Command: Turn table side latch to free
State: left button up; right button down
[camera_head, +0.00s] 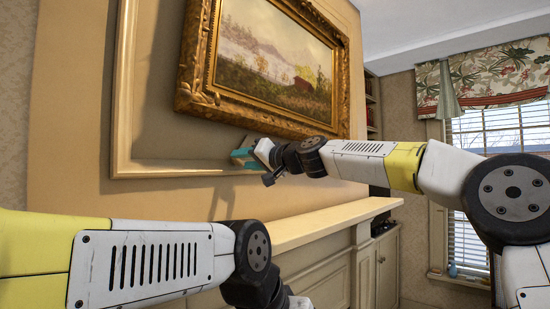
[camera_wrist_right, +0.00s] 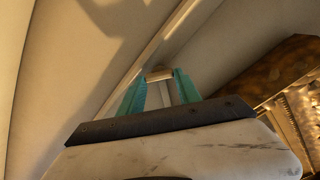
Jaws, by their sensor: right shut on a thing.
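My right gripper (camera_head: 243,155) reaches to the wall panel just below the gilt picture frame, its teal fingers against or very near the panel moulding. In the right wrist view the teal fingers (camera_wrist_right: 159,88) are shut on a small pale block-like piece (camera_wrist_right: 159,74) at their tips, by a light moulding strip. I cannot tell whether this piece is the latch. In the head view it is hidden by the fingers. No table shows in either view. My left arm comes in at the lower left, and its fingers are out of the picture.
The gilt-framed painting (camera_head: 265,70) hangs just above my right gripper, and its frame (camera_wrist_right: 275,75) is close on the right in the wrist view. The mantel shelf (camera_head: 310,222) runs below. A window (camera_head: 490,140) is at the far right.

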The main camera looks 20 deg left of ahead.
jog(key=m, duration=0.5)
jog(key=shift+s+a+f+m, duration=0.15)
jog(key=shift+s+m, duration=0.05)
jog(key=shift+m, duration=0.1)
jog(key=m, duration=0.4)
jog(key=shift+f+m, duration=0.15)
jog(key=shift+m, duration=0.15)
jog(key=c, duration=0.8)
grip_release()
jog(key=shift+s+a, duration=0.1)
jog(key=shift+s, duration=0.05)
jog(key=shift+c, duration=0.2)
jog(key=shift+m, duration=0.3)
jog(key=shift+w+d, duration=0.2)
jog(key=shift+d, duration=0.05)
jog(key=shift+d, duration=0.65)
jog(key=v, duration=0.6)
jog(key=shift+s+d, duration=0.25)
jog(key=shift+s, duration=0.3)
